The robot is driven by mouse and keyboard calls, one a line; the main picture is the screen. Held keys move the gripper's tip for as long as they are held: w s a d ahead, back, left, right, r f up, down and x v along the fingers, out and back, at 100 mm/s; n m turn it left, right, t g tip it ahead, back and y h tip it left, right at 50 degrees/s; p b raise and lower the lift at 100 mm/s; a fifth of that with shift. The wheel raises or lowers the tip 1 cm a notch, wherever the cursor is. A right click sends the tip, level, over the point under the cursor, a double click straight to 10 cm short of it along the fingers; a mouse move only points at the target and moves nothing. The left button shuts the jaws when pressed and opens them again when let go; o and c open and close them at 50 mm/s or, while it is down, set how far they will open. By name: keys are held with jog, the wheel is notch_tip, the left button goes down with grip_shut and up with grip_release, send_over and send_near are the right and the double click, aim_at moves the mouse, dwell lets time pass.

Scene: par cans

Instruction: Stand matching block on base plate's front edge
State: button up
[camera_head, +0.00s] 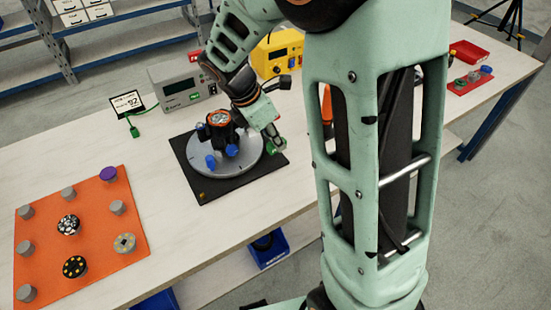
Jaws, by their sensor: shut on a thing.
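My gripper (273,134) reaches down over the right side of the black square base plate (205,190). It is shut on a small green block (275,147), of which only the lower part shows below the fingers. The block is near the plate's right edge; I cannot tell whether it touches the plate. A grey round disc (240,172) lies on the plate. A dark can with an orange and white top (219,118) stands toward its back, with a blue piece (232,150) in front and another blue piece (211,161) at front left.
An orange mat (95,255) at left holds several grey cylinders, one purple-topped piece (108,174) and patterned round pieces. A grey power unit (187,85), a yellow unit (280,50) and a small sign (127,103) stand behind. Bare table lies between mat and plate.

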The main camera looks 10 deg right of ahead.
jog(key=shift+f+b, duration=0.45)
jog(key=shift+f, duration=2.25)
jog(key=shift+f, duration=0.1)
jog(key=shift+f, duration=0.1)
jog(key=o, duration=0.9)
jog(key=p+v, duration=0.2)
jog(key=v, duration=1)
jog(key=shift+s, duration=0.1)
